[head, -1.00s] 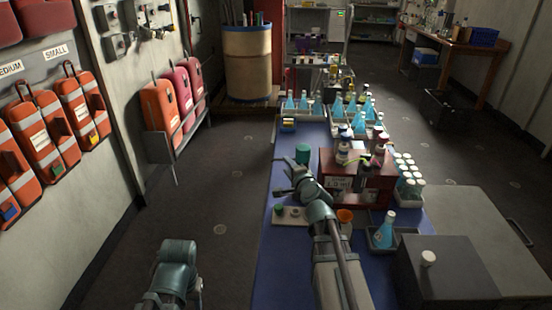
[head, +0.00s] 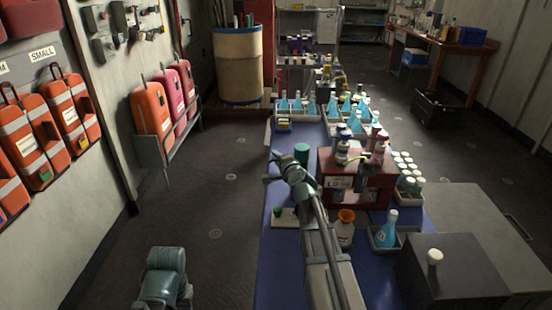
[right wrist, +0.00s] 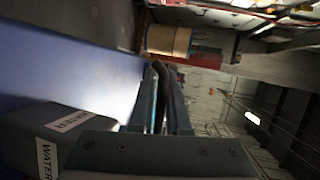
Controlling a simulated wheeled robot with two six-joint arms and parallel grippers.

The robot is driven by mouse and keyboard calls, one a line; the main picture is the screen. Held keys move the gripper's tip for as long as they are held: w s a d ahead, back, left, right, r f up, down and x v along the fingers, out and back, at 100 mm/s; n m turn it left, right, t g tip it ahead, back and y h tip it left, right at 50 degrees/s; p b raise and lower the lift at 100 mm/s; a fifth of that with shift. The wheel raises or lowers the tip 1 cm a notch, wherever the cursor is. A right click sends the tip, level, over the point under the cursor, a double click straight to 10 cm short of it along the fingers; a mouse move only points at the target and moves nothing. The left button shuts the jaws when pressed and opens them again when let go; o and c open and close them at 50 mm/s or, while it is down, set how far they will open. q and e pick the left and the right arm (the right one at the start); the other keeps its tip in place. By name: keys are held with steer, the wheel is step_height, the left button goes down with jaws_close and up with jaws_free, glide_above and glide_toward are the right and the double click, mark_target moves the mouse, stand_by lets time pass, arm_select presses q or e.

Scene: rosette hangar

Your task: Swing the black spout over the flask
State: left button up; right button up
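My right gripper (head: 270,168) is over the blue bench, left of the red box. In the right wrist view its fingers (right wrist: 160,68) lie close together with nothing visible between them. A flask with blue liquid and a white cap (head: 387,230) stands upright in a grey tray, right of my forearm. A pale vessel with an orange funnel-like top (head: 346,216) stands between my forearm and that tray. I cannot pick out the black spout for certain. My left arm shows at the bottom left, but its gripper does not.
The red box (head: 355,190) carries bottles. A green cylinder (head: 302,154) stands beyond my right gripper, and a small pale plate (head: 284,220) lies beside my forearm. White-capped bottles (head: 408,175) stand at right. A dark block labelled WATER (right wrist: 30,138) is close to the wrist camera.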

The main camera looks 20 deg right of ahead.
jaws_close()
steer(key=shift+s, duration=0.15)
stand_by(1.1)
steer(key=n+y, duration=0.1)
steer(key=s+a+n+y, duration=0.1)
steer(key=y, duration=0.1)
steer(key=s+n+y, duration=0.1)
steer(key=y, duration=0.1)
steer(key=shift+s+a+n+g, duration=0.15)
steer(key=shift+a+n+g, duration=0.15)
steer(key=shift+n, duration=0.1)
steer(key=shift+s+a+n+g+y, duration=0.2)
steer(key=shift+s+n+g+y, duration=0.45)
steer(key=shift+n+y, duration=0.5)
steer(key=shift+s+a+n+g+y, duration=0.2)
steer(key=shift+s+n+g+y, duration=0.25)
steer(key=shift+s+n+y, duration=0.65)
steer(key=shift+w+m+y, duration=0.25)
steer(key=shift+y, duration=0.1)
steer(key=o, duration=0.5)
jaws_free()
